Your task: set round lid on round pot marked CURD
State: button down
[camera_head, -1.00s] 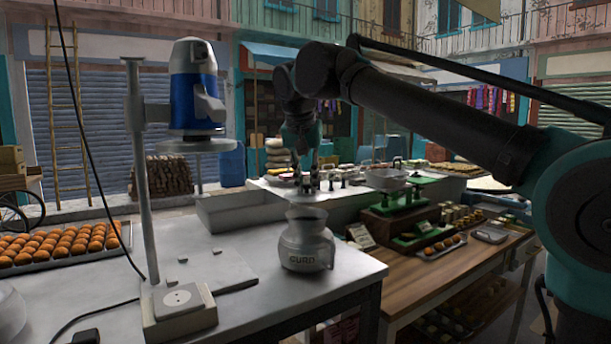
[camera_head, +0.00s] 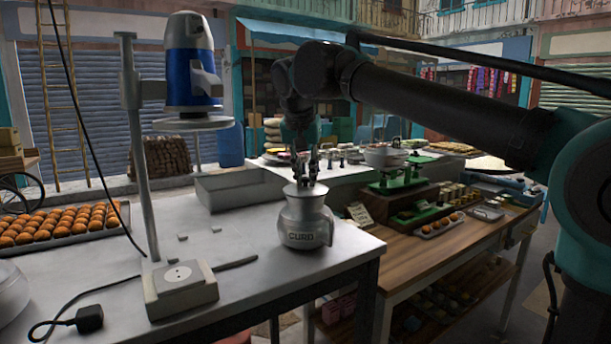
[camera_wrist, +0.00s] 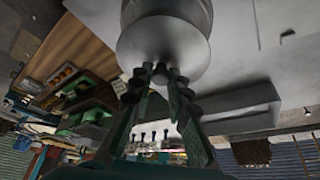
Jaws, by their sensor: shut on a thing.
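The round grey metal pot marked CURD (camera_head: 305,228) stands upright near the right front edge of the metal table. The round pale lid (camera_head: 305,190) is over its mouth, and the dark opening does not show. The lid looks level and at the rim, but I cannot tell whether it is fully seated. My gripper (camera_head: 307,180) is directly above the pot, shut on the lid at its top. In the wrist view the lid (camera_wrist: 160,42) is a broad pale disc at the fingertips, with the pot (camera_wrist: 190,10) behind it.
A tray of orange balls (camera_head: 60,226) is at far left. An empty metal bin (camera_head: 240,190) stands behind the pot. A wooden stall is at right.

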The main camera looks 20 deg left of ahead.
jog(key=shift+f, duration=0.1)
dwell(0.6)
jog(key=c, duration=1.4)
grip_release()
jog(key=shift+o, duration=0.4)
jog(key=o, duration=0.4)
jog(key=shift+r, duration=3)
